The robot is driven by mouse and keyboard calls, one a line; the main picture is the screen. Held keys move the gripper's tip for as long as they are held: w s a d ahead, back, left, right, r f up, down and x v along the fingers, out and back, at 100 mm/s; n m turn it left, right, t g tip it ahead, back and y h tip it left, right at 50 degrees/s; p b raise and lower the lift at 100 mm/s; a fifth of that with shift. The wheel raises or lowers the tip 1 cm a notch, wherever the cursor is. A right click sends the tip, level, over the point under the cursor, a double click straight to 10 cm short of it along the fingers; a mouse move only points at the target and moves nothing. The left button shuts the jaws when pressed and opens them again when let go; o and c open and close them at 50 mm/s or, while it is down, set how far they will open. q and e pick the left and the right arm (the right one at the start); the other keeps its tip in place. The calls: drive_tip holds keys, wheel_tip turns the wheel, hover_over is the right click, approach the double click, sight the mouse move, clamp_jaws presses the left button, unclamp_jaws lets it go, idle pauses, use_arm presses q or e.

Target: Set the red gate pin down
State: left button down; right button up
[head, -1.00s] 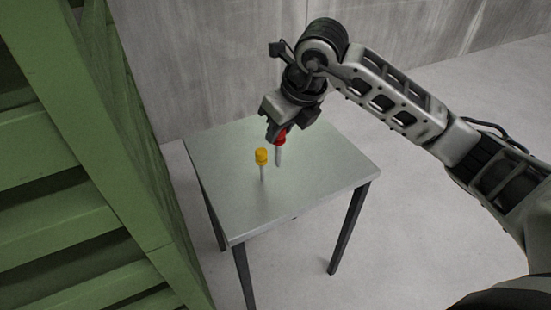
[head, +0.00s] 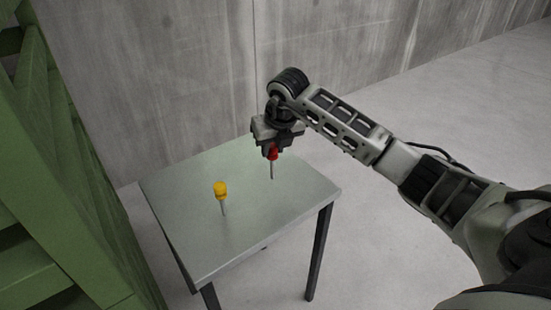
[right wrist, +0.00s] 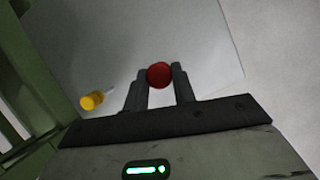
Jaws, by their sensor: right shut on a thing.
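The red gate pin (head: 272,154) has a red head and a thin grey shank pointing down. My right gripper (head: 271,150) is shut on its red head and holds it upright over the grey table (head: 190,240). Whether the shank's tip touches the table top I cannot tell. In the right wrist view the red head (right wrist: 159,75) sits between the two fingertips (right wrist: 160,80). My left gripper is not in view.
A yellow-headed pin (head: 221,190) stands on the table, left of and nearer than the red one. A green slatted structure (head: 75,180) rises close to the table's left side. A grey wall (head: 190,80) is behind. The table top's right part is clear.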

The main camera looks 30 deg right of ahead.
sight(277, 157)
drive_tip(key=shift+w+d+f, duration=0.3)
drive_tip(key=shift+d+f, duration=0.25)
drive_tip(key=shift+f, duration=0.25)
wheel_tip(277, 157, down, 3)
drive_tip(key=shift+w+d+f, duration=0.1)
drive_tip(key=shift+f, duration=0.05)
drive_tip(key=shift+f, duration=0.15)
drive_tip(key=o, duration=1)
